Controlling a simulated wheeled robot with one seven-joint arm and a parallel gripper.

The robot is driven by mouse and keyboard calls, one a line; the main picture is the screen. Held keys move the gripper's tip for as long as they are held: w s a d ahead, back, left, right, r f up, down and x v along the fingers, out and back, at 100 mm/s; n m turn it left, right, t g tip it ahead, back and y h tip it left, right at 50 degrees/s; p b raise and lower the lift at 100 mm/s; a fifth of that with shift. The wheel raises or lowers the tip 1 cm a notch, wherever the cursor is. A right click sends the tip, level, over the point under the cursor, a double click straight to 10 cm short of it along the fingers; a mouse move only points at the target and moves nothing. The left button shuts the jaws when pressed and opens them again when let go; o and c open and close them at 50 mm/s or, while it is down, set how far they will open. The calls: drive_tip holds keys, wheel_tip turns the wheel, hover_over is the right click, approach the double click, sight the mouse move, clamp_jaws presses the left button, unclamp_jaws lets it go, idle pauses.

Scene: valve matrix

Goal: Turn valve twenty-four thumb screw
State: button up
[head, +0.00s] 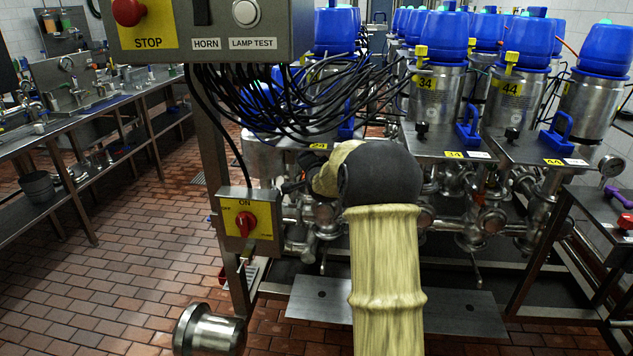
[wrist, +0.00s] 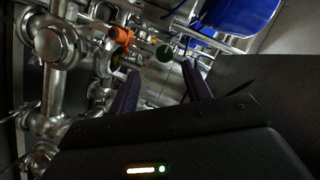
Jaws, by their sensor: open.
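In the head view, my arm in its pale yellow sleeve covers much of the lower valve row left of the valves marked 34 and 44. A yellow tag (head: 320,146) shows on the plate just above my wrist; its number is hard to read. My gripper (wrist: 160,75) is open in the wrist view, with its two dark fingers apart and nothing held. A dark green round knob (wrist: 165,53) lies beyond the fingertips, between them in the picture. I cannot tell whether it is the valve twenty-four thumb screw, nor how far off it is. Contact is not visible.
An orange fitting (wrist: 122,36) and steel pipework (wrist: 57,45) crowd the wrist view's left side. Black cables (head: 290,100) hang above my wrist. Tiled floor (head: 120,270) is open at left.

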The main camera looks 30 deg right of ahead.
drive_tip(key=f+b+v, duration=0.1)
drive_tip(key=f+v, duration=0.1)
drive_tip(key=v, duration=0.6)
drive_tip(key=shift+s+a, duration=0.2)
drive_tip(key=shift+s, duration=0.35)
drive_tip(key=shift+r, duration=0.1)
